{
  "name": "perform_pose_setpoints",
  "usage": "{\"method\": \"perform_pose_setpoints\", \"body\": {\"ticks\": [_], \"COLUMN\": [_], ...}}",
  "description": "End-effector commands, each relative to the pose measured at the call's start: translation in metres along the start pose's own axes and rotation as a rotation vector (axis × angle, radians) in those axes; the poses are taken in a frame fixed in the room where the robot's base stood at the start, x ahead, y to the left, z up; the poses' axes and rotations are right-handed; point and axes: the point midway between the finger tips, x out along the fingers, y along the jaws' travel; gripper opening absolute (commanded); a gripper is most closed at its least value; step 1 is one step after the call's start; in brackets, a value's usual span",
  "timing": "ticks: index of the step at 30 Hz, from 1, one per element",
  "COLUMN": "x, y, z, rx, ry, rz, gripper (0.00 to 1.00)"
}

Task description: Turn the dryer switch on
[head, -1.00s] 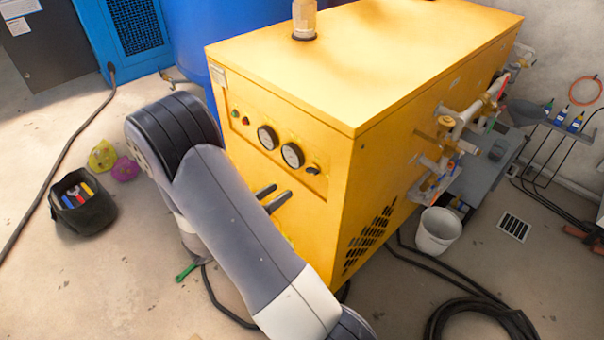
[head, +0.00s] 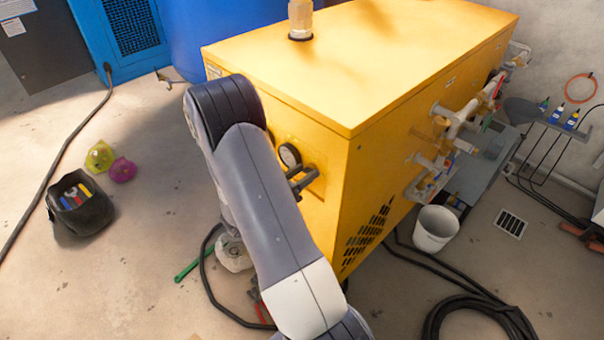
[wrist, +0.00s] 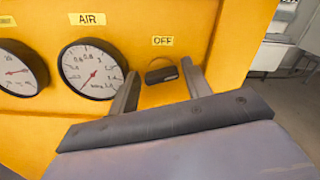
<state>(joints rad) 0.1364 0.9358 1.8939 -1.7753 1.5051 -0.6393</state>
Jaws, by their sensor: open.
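The yellow dryer (head: 340,70) stands in the middle of the head view. Its black switch (wrist: 161,74) shows in the wrist view, below a yellow label reading OFF (wrist: 163,41). My gripper (wrist: 159,78) is open, with one finger to the left of the switch and the other to its right in the picture. I cannot tell whether either finger touches the switch. In the head view my gripper (head: 302,178) is close to the dryer's front panel, and the switch is hidden there behind the fingers.
A round gauge (wrist: 92,70) labelled AIR sits left of the switch, with a second gauge (wrist: 18,72) further left. Pipes and valves (head: 455,125) stick out from the dryer's right side. A white bucket (head: 436,228) and a black hose (head: 470,310) are on the floor.

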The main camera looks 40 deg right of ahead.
Motion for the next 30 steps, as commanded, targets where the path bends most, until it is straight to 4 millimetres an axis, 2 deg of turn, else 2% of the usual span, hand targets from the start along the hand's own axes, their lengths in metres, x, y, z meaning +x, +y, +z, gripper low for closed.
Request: {"method": "perform_pose_setpoints", "body": {"ticks": [3, 14, 20, 30], "x": [-0.0002, -0.0004, -0.0004, -0.0004], "y": [0.0, 0.0, 0.0008, -0.0006], "z": [0.0, 0.0001, -0.0027, -0.0029], "rx": [0.0, 0.0, 0.052, 0.313], "ry": [0.0, 0.0, -0.001, -0.002], "rz": [0.0, 0.0, 0.0, 0.0], "gripper": [0.45, 0.15, 0.14, 0.14]}}
